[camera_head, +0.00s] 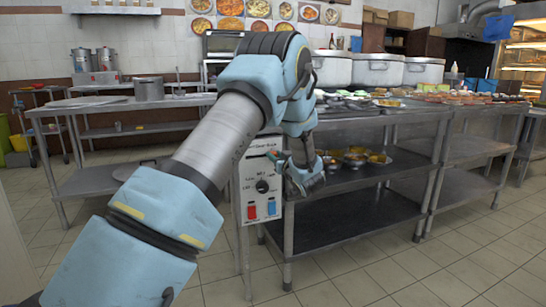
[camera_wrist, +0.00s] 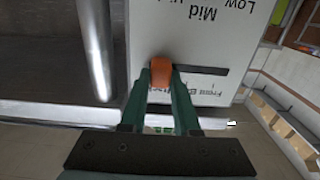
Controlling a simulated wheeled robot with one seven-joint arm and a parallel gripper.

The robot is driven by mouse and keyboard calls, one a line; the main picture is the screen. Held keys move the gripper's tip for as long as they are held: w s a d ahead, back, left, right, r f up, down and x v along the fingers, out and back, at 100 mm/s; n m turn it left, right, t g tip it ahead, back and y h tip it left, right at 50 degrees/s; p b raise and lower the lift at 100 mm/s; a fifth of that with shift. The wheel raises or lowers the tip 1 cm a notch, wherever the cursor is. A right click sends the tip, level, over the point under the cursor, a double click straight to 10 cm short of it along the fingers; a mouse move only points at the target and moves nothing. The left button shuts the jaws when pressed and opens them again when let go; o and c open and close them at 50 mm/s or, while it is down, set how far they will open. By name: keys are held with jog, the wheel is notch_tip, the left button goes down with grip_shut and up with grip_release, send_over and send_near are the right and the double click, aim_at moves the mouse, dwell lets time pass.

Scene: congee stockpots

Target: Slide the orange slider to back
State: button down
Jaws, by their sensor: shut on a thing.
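The orange slider (camera_wrist: 160,72) sits between my fingertips in the wrist view. It is at the left end of the visible dark slot (camera_wrist: 205,70), and the bare slot runs off to its right. The slot is on a white control panel (camera_wrist: 185,30), with printed labels including "Front" beside it. My gripper (camera_wrist: 162,76) is shut on the slider, one teal finger on each side. In the head view, the white panel (camera_head: 259,165) is at the end of the steel table, and my gripper (camera_head: 281,158) is at its right edge. My fingers partly hide the label.
The panel also has a black knob (camera_head: 262,186), a red switch (camera_head: 252,212) and a blue switch (camera_head: 271,208). Bowls of food (camera_head: 355,157) stand on the shelf right of my gripper. Large stockpots (camera_head: 378,69) stand behind the table. The floor in front is clear.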

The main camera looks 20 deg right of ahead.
jog(key=c, duration=0.6)
grip_release()
jog(key=shift+d, duration=0.25)
jog(key=shift+c, duration=0.2)
jog(key=s+d+p, duration=0.1)
jog(key=s, duration=0.9)
jog(key=shift+s+d, duration=0.2)
jog(key=shift+s, duration=0.15)
